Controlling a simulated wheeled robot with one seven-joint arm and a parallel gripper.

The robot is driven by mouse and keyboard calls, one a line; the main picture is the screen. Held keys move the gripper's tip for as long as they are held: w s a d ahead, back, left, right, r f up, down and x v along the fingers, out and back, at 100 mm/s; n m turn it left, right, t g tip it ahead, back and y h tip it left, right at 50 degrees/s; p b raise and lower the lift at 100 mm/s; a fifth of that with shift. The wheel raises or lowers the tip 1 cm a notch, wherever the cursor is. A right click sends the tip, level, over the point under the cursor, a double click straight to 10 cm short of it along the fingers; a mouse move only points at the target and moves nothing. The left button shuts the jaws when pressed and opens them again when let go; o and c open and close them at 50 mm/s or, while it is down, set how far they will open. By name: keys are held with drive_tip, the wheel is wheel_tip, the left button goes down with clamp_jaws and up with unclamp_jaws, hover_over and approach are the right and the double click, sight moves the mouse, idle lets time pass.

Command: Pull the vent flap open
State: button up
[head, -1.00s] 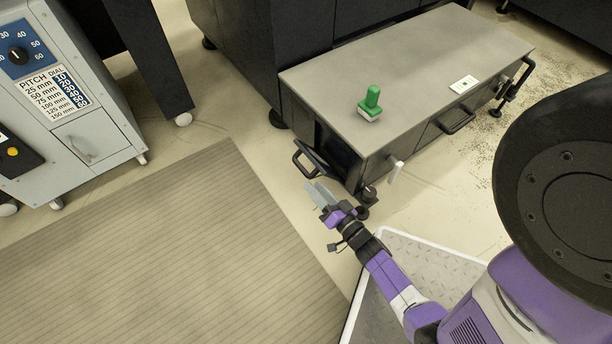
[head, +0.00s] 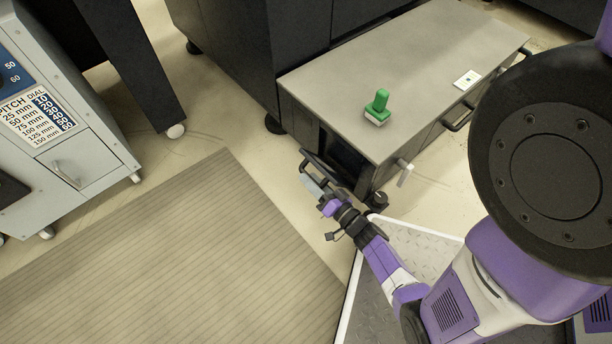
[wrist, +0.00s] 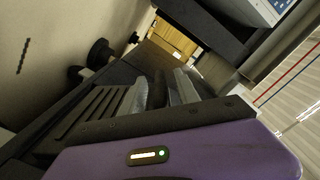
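The vent flap (head: 326,168) is a dark panel with a bar handle on the left end of the low grey-topped cabinet (head: 400,70). It stands out at an angle from a dark opening. In the wrist view, slots show in a dark panel (wrist: 92,108) that looks like the flap. My gripper (head: 314,186) is at the flap's handle. In the wrist view, the two grey fingers of my gripper (wrist: 158,92) stand apart with a dark bar between them. Gaps seem to show beside the bar; firm contact cannot be seen.
A green-handled stamp (head: 378,106) and a white card (head: 467,80) lie on the cabinet top. A ribbed mat (head: 170,260) covers the left floor. A grey dial machine (head: 70,160) stands at far left.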

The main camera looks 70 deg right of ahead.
drive_tip(key=c, duration=0.8)
clamp_jaws()
drive_tip(key=shift+w+a+r, duration=0.1)
idle(0.5)
